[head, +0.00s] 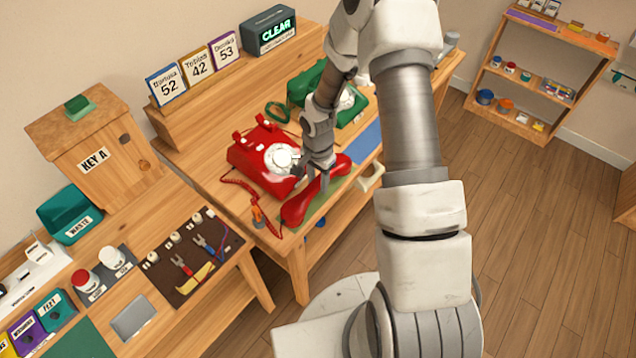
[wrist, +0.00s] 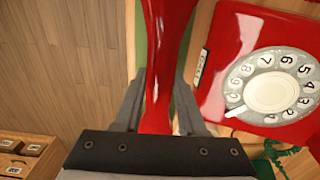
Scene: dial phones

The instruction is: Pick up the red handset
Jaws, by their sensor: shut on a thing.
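The red handset (head: 298,207) lies low in front of the red phone, over a green mat (head: 318,205) near the table's front edge. My gripper (head: 322,176) points down onto it and is shut on its middle. In the wrist view the red handset (wrist: 166,60) runs between the two grey fingers of my gripper (wrist: 160,95). I cannot tell whether the handset touches the mat. The red phone (head: 262,160) with its white dial stands just behind, and its dial also shows in the wrist view (wrist: 270,85). A coiled red cord (head: 240,184) shows at the phone's left side.
A green phone (head: 305,88) stands farther back, partly behind my arm. A blue mat (head: 362,143) lies on the table to the right. Open floor (head: 540,220) lies to the right.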

